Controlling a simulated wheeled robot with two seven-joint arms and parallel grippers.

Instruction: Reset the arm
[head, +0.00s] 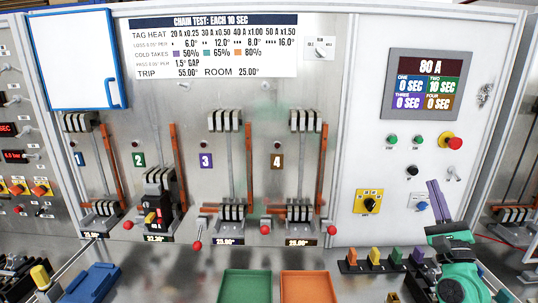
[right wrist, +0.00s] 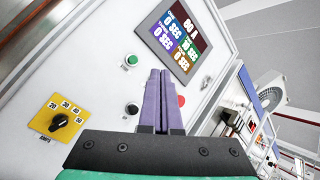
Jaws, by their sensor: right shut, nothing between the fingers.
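My right gripper (head: 438,201) has a green body and two long purple fingers, which lie together and empty. It is at the lower right, pointing up at the white control panel (head: 371,92). In the right wrist view the same shut fingers (right wrist: 160,98) point toward the panel below its display (right wrist: 180,36), apparently with nothing held. The head view display (head: 430,84) reads 80 A, with TWO at 10 SEC and the others at 0 SEC. I do not make out my left gripper.
Four numbered breaker bays fill the metal board; bay 2 holds a black unit (head: 158,197). A yellow amps dial (head: 369,202) and a red stop button (head: 452,143) are on the panel. Green (head: 245,287) and orange (head: 308,287) trays and coloured tags (head: 375,256) are in front.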

